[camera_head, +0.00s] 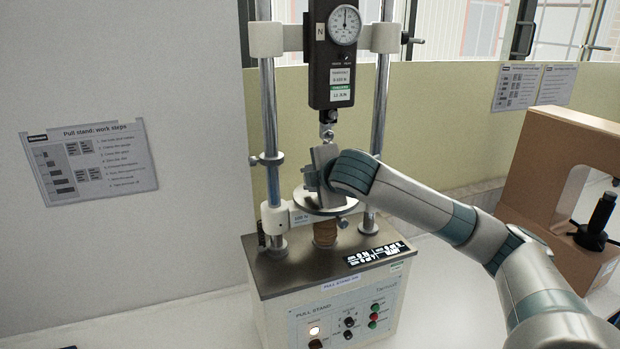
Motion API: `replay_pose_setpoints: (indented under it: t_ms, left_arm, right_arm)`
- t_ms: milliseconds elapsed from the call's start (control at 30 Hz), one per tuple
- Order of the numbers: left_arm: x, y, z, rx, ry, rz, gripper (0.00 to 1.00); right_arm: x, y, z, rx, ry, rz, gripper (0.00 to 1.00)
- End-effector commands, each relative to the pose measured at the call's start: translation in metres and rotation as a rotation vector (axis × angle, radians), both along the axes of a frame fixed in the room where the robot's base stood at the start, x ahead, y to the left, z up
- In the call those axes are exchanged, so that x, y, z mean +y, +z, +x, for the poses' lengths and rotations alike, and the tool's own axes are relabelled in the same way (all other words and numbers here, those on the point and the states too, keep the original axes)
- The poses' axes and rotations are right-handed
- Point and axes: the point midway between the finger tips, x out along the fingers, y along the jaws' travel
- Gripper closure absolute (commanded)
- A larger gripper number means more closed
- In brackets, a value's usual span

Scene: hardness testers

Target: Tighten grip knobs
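The pull stand (345,320) stands on the white table, with two upright steel columns. A dial force gauge (343,60) hangs between the columns, with a hook below it. A round metal plate (330,206) sits low between the columns above a brown cylinder. A small knob (343,223) shows just under the plate's right side. Another small knob (254,160) sticks out of the left column's collar. My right gripper (312,180) is between the columns, just above the plate and below the hook. Its fingers are largely hidden, and any grip knob there cannot be made out. My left gripper is not in view.
A brown C-shaped frame (545,165) with a black knob (597,222) stands at the right, behind my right arm. A work-steps sheet (90,160) hangs on the left wall.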

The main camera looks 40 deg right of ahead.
Motion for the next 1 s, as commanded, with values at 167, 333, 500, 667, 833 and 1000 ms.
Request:
replay_pose_setpoints:
  t_ms: [167,333,500,667,833,1000]
  left_arm:
    - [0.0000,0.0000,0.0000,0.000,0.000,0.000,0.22]
    - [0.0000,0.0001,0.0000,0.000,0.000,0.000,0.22]
    - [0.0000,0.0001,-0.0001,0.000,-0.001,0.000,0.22]
    - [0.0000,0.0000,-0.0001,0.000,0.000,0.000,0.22]
    - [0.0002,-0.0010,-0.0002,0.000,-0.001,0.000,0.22]
    - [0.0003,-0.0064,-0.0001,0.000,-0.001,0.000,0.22]
  right_arm:
    - [-0.0006,0.0004,0.0002,0.006,-0.002,0.001,0.98]
    - [-0.0006,0.0003,0.0001,0.005,-0.002,0.000,0.98]
    - [-0.0005,0.0001,0.0001,0.005,-0.002,0.000,0.57]
    - [-0.0004,0.0000,0.0000,0.005,-0.001,0.001,0.57]
    - [-0.0001,0.0005,-0.0013,0.005,-0.001,0.001,0.57]
    - [0.0023,0.0045,-0.0095,0.003,0.000,0.001,0.57]
